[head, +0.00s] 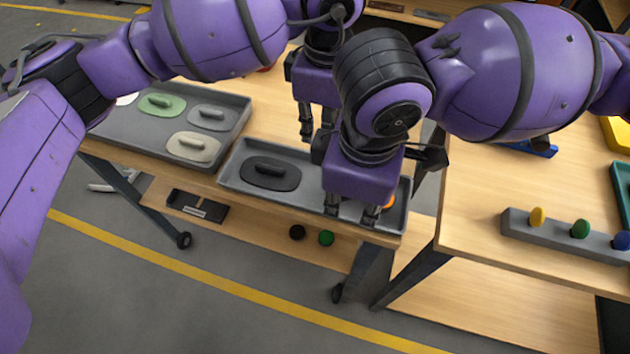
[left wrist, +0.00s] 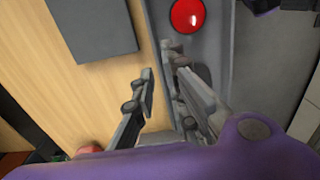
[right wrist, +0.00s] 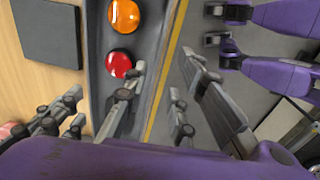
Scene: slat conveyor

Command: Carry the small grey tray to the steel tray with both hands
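The small grey tray (head: 310,207) lies at the front edge of the wooden table. It holds a dark oval lid-like piece (head: 270,173), plus an orange round piece (right wrist: 125,15) and a red round piece (right wrist: 120,64). My right gripper (head: 352,210) is open over the tray's right part; in the right wrist view its fingers (right wrist: 153,103) stand either side of the near wall. My left gripper (head: 306,128) is behind; in the left wrist view its open fingers (left wrist: 167,98) stand either side of the far wall. I cannot single out a steel tray for certain.
A larger grey tray (head: 120,143) with green, grey and beige pieces lies at left. A dark square plate (left wrist: 90,27) lies on the table behind the small tray. Another table (head: 480,190) at right holds a grey strip (head: 555,232) with coloured knobs.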

